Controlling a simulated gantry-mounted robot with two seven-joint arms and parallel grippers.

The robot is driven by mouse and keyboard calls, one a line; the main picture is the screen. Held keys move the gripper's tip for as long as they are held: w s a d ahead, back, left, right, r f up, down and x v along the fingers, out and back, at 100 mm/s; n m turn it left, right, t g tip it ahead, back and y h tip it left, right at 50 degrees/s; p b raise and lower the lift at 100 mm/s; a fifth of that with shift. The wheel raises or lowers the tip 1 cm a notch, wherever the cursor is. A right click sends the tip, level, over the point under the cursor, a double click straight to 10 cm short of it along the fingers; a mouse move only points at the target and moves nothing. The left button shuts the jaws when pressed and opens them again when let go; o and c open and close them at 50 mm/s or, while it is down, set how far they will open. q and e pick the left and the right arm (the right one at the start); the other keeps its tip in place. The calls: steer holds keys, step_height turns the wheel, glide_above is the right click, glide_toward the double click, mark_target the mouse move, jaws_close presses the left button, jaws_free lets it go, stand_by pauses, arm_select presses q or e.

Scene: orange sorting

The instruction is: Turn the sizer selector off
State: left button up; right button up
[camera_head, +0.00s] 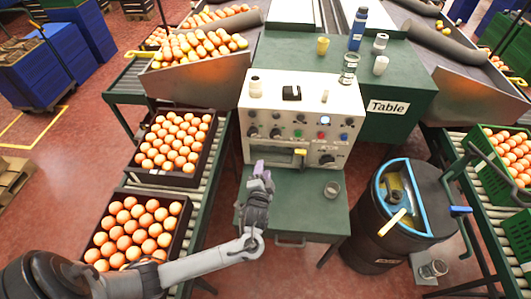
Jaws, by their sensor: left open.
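The control panel (284,110) is a white box with rows of small knobs, buttons and lights on its front. It stands on a green bench. Several dark knobs show, among them one at the lower right (327,159) and one at the left (253,132); their labels are too small to read, so I cannot tell which is the sizer selector. A yellow-handled part (300,152) sits low on the front. My left gripper (262,168) is open, just in front of the panel's lower left, apparently holding nothing. My right gripper is not in view.
A glass (332,189) stands on the bench (311,218) right of my left gripper. Orange crates (134,193) line the left conveyor. A black barrel (385,235) with a blue rim stands right. Cups and a blue bottle (358,28) stand on the table (405,82) behind.

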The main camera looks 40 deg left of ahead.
arm_select(q)
steer(key=w+a+f+b, duration=0.1)
steer(key=w+f+b, duration=0.2)
steer(key=b, duration=0.2)
steer(key=t+y+b, duration=0.1)
steer(key=t+b, duration=0.1)
steer(key=b, duration=0.2)
glide_toward(275, 137)
steer(key=shift+n, duration=0.3)
steer(key=b+x, duration=0.3)
steer(key=x, duration=0.6)
steer(key=shift+w+a+r, duration=0.1)
steer(key=shift+w+a, duration=0.05)
steer(key=shift+w, duration=0.15)
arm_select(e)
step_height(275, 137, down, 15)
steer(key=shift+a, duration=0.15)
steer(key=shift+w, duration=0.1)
arm_select(q)
jaws_close()
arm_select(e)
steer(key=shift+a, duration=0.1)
